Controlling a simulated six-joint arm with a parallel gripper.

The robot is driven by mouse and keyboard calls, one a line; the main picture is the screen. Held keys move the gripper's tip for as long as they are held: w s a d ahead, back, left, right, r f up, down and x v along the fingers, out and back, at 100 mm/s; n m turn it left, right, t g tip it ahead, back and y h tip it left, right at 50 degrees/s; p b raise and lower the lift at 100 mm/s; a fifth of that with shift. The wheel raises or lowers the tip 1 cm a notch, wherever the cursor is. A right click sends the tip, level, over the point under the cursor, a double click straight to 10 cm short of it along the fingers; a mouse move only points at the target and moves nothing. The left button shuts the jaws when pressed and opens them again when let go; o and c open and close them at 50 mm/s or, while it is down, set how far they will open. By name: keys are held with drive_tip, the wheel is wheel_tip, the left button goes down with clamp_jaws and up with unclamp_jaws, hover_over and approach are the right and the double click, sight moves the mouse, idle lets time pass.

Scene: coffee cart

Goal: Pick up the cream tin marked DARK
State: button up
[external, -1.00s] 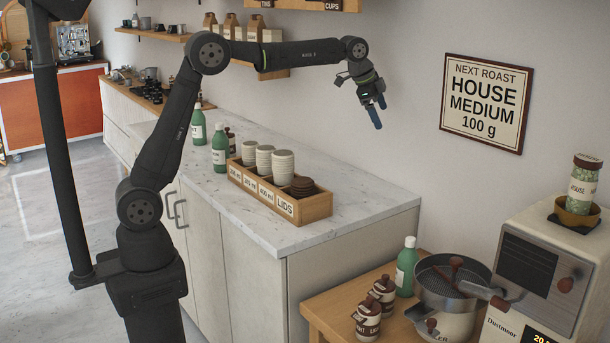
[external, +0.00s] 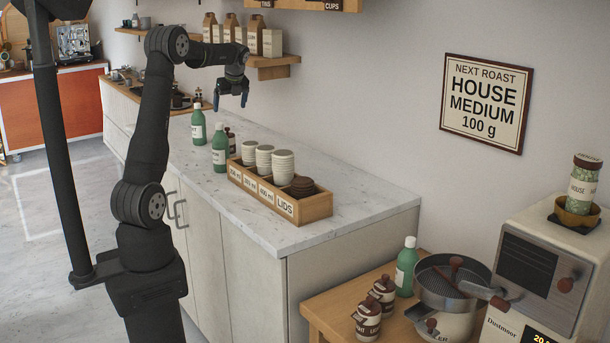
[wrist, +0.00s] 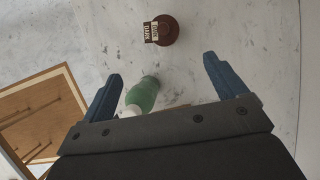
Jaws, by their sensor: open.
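A tin with a round brown lid (wrist: 168,29) stands on the pale counter near the top middle of the wrist view. Its label reads DARK. In the external view a small brown-lidded tin (external: 231,141) is partly hidden behind a green bottle; its label cannot be read there. My gripper (external: 231,106) is open and empty, pointing down above the far part of the counter. In the wrist view its blue fingers (wrist: 164,82) are spread apart, with the tin beyond them and not between them.
Green bottles (external: 219,150) stand on the counter; one (wrist: 143,95) shows between the fingers in the wrist view. A wooden box (external: 316,207) holds cups and lids. A wall shelf (external: 272,61) with bags is close behind my gripper. More tins (external: 368,318) stand on the front table.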

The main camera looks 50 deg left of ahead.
sight(227, 129)
drive_tip(key=x, duration=1.2)
drive_tip(key=shift+f, duration=0.1)
drive_tip(key=x, duration=0.5)
drive_tip(key=shift+d+f, duration=0.1)
drive_tip(key=shift+w, duration=0.1)
drive_tip(key=c, duration=1.2)
drive_tip(key=shift+o, duration=0.2)
